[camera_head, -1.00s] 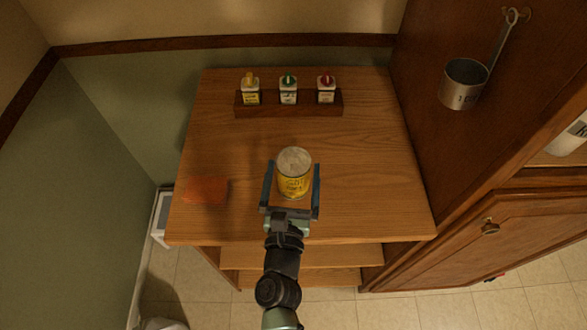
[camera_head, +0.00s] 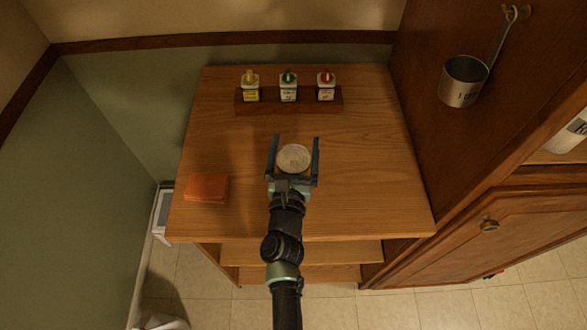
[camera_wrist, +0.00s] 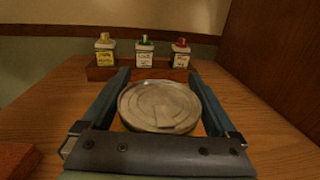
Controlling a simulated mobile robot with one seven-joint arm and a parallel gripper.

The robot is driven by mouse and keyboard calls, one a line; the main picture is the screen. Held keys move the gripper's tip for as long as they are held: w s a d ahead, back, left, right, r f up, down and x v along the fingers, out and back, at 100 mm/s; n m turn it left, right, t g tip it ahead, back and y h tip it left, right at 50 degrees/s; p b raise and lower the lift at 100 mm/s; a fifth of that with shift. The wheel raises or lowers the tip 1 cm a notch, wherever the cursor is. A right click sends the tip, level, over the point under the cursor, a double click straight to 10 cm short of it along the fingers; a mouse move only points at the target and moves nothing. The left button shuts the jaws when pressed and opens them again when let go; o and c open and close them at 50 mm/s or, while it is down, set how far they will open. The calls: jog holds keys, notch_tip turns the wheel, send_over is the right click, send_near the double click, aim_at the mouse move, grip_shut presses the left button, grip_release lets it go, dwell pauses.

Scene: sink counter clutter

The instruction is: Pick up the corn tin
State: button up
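The corn tin (camera_head: 294,158) stands upright on the wooden counter, showing its round pale metal lid. In the wrist view its lid (camera_wrist: 160,106) fills the middle, between the two fingers. My gripper (camera_head: 295,145) is open around the tin, with one blue-grey finger on each side. It also shows in the wrist view (camera_wrist: 160,78), fingers spread and pointing toward the back. Whether either finger touches the tin cannot be told. The tin's yellow label is mostly hidden by my gripper.
A wooden rack (camera_head: 290,103) with three small bottles stands behind the tin. An orange block (camera_head: 206,187) lies at left. A wooden cabinet wall (camera_head: 430,120) with a hanging metal cup (camera_head: 463,81) bounds the right. The counter between tin and rack is clear.

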grip_shut()
jog(key=shift+r, duration=0.1)
